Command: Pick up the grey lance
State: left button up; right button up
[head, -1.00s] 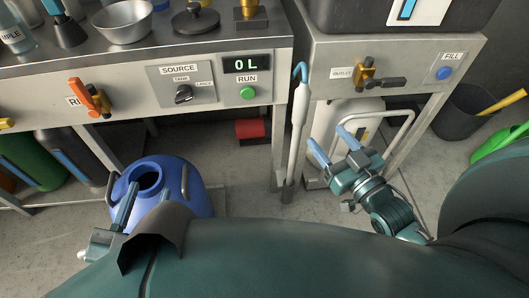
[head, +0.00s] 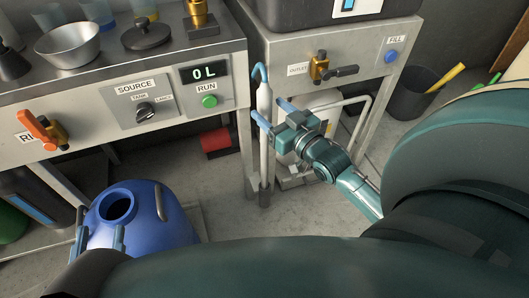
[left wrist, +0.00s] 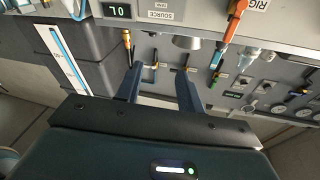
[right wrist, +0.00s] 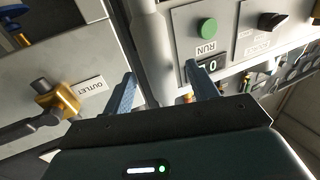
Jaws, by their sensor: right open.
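The grey lance (head: 264,135) stands nearly upright beside the bench leg, with a blue hooked top and its lower end in a dark holder. My right gripper (head: 272,110) is open at the lance's upper part, its blue fingers apart. In the right wrist view, a pale tube that looks like the lance (right wrist: 152,50) runs up between the fingers (right wrist: 160,85). I cannot tell whether either finger touches it. My left gripper (head: 99,232) is low at the left, in front of the blue canister; the left wrist view shows its fingers (left wrist: 160,75) apart with nothing held.
The bench panel with the green RUN button (head: 209,101) is left of the lance. A grey cabinet with a brass outlet valve (head: 320,67) is close on the right. The blue canister (head: 150,222) stands on the floor. A dark bin (head: 412,98) is at the far right.

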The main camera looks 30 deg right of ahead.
aim_at(260, 99)
jog(key=w, duration=0.1)
jog(key=w+b, duration=0.1)
jog(key=w, duration=0.1)
jog(key=w+b, duration=0.1)
jog(key=w, duration=0.1)
jog(key=shift+a+r, duration=0.15)
jog(key=shift+r, duration=0.1)
grip_shut()
dwell(0.4)
jog(key=shift+r, duration=0.1)
